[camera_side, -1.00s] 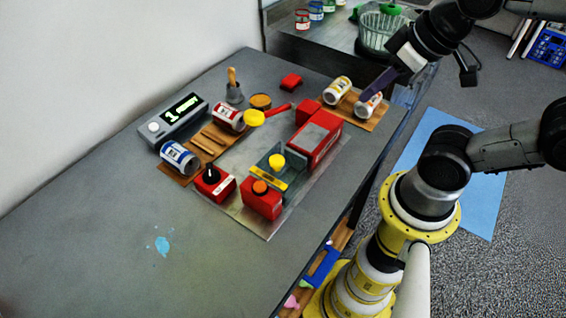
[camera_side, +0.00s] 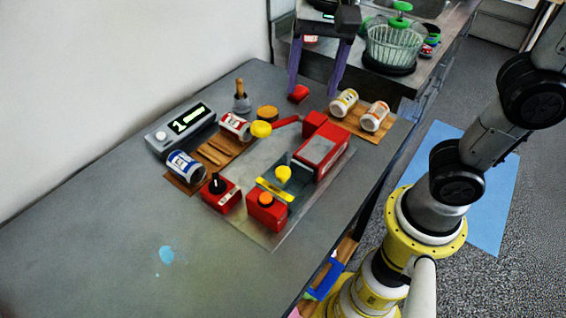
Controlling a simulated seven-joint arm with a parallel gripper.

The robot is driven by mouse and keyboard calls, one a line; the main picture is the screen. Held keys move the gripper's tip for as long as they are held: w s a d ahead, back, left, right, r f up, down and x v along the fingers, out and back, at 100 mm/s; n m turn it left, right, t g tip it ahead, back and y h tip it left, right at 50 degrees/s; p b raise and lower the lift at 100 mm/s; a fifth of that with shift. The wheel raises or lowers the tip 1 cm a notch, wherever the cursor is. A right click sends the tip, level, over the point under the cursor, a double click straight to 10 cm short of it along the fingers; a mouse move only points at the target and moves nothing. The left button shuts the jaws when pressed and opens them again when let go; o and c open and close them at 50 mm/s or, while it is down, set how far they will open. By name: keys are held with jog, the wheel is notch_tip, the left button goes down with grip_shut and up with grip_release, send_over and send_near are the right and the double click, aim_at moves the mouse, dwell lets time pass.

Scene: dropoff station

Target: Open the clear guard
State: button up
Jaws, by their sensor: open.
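The clear guard (camera_side: 296,186) is a see-through cover with a yellow front strip (camera_side: 273,190). It stands around a yellow knob (camera_side: 283,174) on the metal plate in the middle of the table. Whether its lid is fully down is too small to tell. My gripper (camera_side: 314,92) is at the back of the table, above and behind the guard and well apart from it. Its two purple fingers point down, spread wide, with nothing held between them.
Beside the guard are a red box with an orange button (camera_side: 266,211), a black-knobbed red box (camera_side: 221,193) and a long red housing (camera_side: 321,152). A yellow-ended red lever (camera_side: 284,121) lies behind. Cans (camera_side: 374,117) sit on boards.

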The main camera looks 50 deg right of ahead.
jog(key=n+g, duration=0.1)
send_over(283, 171)
notch_tip(283, 171, down, 2)
jog(key=f, duration=0.1)
jog(key=shift+n, duration=0.3)
notch_tip(283, 171, down, 14)
jog(key=shift+r, duration=0.2)
grip_shut()
dwell(1.1)
